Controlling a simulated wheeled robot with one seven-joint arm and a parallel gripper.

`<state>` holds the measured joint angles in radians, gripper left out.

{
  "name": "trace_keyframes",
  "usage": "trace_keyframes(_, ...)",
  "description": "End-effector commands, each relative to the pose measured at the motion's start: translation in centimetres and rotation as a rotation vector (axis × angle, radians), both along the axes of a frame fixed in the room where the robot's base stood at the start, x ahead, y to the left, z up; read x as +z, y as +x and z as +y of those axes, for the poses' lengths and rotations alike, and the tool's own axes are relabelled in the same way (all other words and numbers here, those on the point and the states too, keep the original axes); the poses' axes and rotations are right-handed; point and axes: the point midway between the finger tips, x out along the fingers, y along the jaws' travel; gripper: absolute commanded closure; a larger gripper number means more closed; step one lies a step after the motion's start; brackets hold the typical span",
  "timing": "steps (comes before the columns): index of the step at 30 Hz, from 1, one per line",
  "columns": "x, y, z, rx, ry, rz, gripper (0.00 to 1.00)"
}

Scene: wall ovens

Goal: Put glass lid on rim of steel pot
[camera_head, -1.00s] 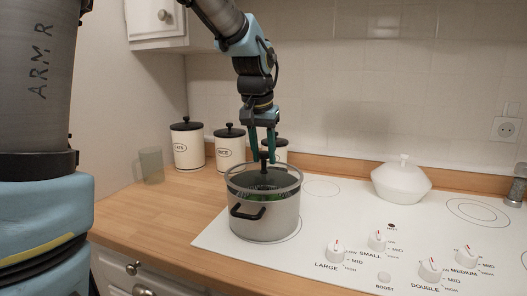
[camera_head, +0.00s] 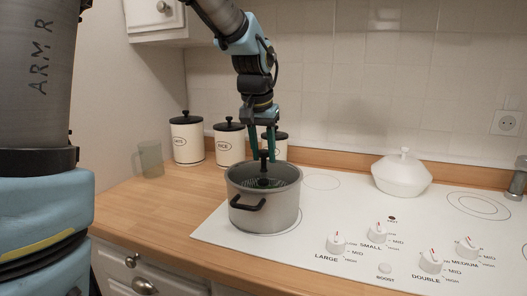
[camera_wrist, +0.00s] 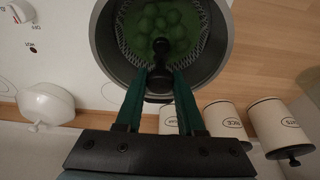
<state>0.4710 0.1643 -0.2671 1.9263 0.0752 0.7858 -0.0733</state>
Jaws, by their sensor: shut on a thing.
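The steel pot (camera_head: 270,214) stands upright on the cooktop with its black handle facing me. The glass lid (camera_head: 264,181) is at the pot's mouth, its black knob upright. The clear glass is hard to make out, so I cannot tell whether its edge touches the rim all round. My gripper (camera_head: 262,157) points down over the pot, shut on the knob. In the wrist view my gripper (camera_wrist: 160,74) has one green finger on each side of the lid's knob (camera_wrist: 160,46). Round green pieces show inside the pot (camera_wrist: 104,50) below.
Several labelled canisters (camera_head: 188,142) and a clear glass (camera_head: 151,160) stand on the wooden counter behind and left. A white lidded dish (camera_head: 401,177) stands on the cooktop (camera_head: 330,215) at the right. Control knobs (camera_head: 336,243) line the front.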

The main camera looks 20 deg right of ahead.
Motion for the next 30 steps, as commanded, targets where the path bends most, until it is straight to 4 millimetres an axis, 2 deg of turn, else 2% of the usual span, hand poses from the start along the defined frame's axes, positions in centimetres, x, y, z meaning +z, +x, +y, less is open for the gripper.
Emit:
trace_keyframes(6, -0.5, 0.0, 0.0, 0.0, 0.0, 0.0, 1.0)
trace_keyframes(7, -0.4, 0.0, 0.0, 0.0, -0.001, -0.001, 0.6)
trace_keyframes(15, -0.4, 0.0, 0.0, 0.0, 0.0, 0.0, 0.3)
trace_keyframes(16, -0.4, 0.0, 0.0, 0.0, 0.0, 0.0, 0.27)
trace_keyframes(25, -0.2, 0.0, 0.1, 0.0, 0.0, 0.0, 0.27)
trace_keyframes(30, 1.9, -0.4, 0.4, 0.0, -0.002, -0.004, 0.27)
